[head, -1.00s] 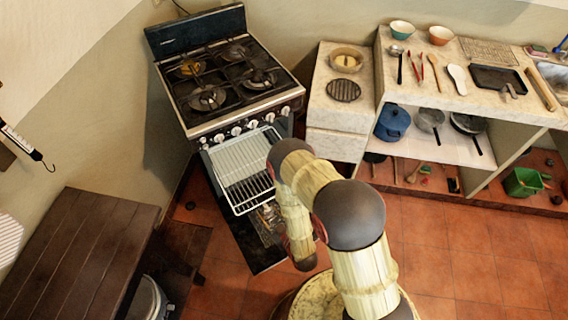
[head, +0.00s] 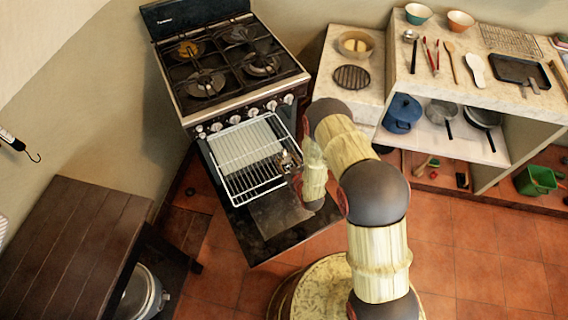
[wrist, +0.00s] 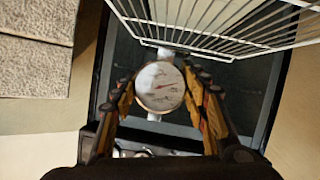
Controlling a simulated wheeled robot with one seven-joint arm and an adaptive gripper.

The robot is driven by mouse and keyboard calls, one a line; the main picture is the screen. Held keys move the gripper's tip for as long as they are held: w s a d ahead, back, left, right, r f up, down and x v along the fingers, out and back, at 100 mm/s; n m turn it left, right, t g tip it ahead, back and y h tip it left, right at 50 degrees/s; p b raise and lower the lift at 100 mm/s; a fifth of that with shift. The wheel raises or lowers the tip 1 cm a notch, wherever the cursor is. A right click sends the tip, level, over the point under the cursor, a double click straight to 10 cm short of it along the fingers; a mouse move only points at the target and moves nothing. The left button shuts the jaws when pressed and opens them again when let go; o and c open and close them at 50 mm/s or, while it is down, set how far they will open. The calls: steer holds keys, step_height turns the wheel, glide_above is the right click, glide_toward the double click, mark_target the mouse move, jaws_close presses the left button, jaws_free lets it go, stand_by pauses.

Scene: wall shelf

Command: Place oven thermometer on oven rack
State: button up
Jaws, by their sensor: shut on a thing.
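In the head view my gripper (head: 289,163) is at the right side of the oven rack (head: 235,183), and the thermometer is too small there to make out clearly. The white wire rack sticks out of the oven above the open door. In the wrist view the rack (wrist: 215,38) crosses the upper right, apart from the dial in the picture. Their height difference cannot be told.
The stove (head: 222,70) stands behind the rack, its dark oven door (head: 285,228) lowered. A stone counter (head: 345,105) is close on the right, with shelves of pots beyond. A brown wooden table (head: 75,240) stands at the left. Tiled floor is clear at the lower right.

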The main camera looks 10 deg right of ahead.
steer(key=w+f, duration=0.1)
steer(key=w+f+b, duration=0.1)
steer(key=f, duration=0.1)
steer(key=w+f, duration=0.2)
steer(key=shift+d+f+b, duration=0.15)
steer(key=shift+f+b, duration=0.1)
steer(key=shift+b, duration=0.05)
steer(key=shift+f+b, duration=0.7)
steer(key=shift+f, duration=0.8)
steer(key=shift+f, duration=0.15)
steer(key=o, duration=1.1)
steer(key=shift+o, duration=0.3)
